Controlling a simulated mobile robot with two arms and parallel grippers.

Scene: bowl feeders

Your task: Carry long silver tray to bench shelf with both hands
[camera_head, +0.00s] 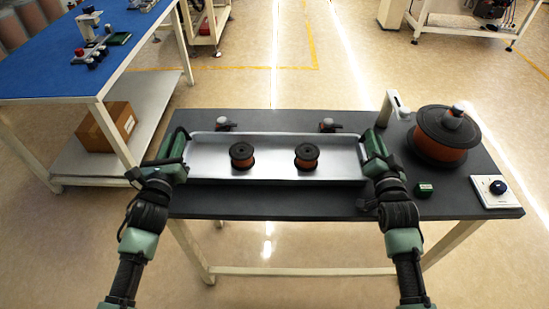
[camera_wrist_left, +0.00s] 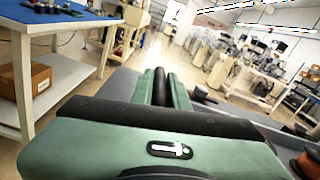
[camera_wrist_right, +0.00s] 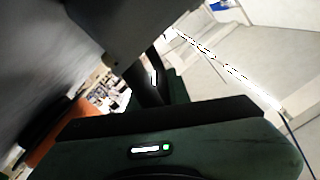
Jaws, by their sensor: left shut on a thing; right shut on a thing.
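The long silver tray (camera_head: 272,150) lies level over the dark tabletop; I cannot tell whether it touches it. Two black spools with brown winding stand in it, a left one (camera_head: 242,155) and a right one (camera_head: 307,156). My left gripper (camera_head: 176,150) is shut on the tray's left end. My right gripper (camera_head: 375,147) is shut on its right end. The wrist views show the gripper bodies close up, and the gripped ends are mostly hidden. The bench (camera_head: 50,69) with a blue top stands at the left, and its lower shelf (camera_head: 152,97) is pale.
A cardboard box (camera_head: 107,126) sits on the bench shelf, with bare shelf beside it. Bench legs stand at the shelf's corners. On the dark table (camera_head: 290,203), a large brown spool (camera_head: 439,146), a green block (camera_head: 424,189) and a white knob plate (camera_head: 495,191) lie right of the tray.

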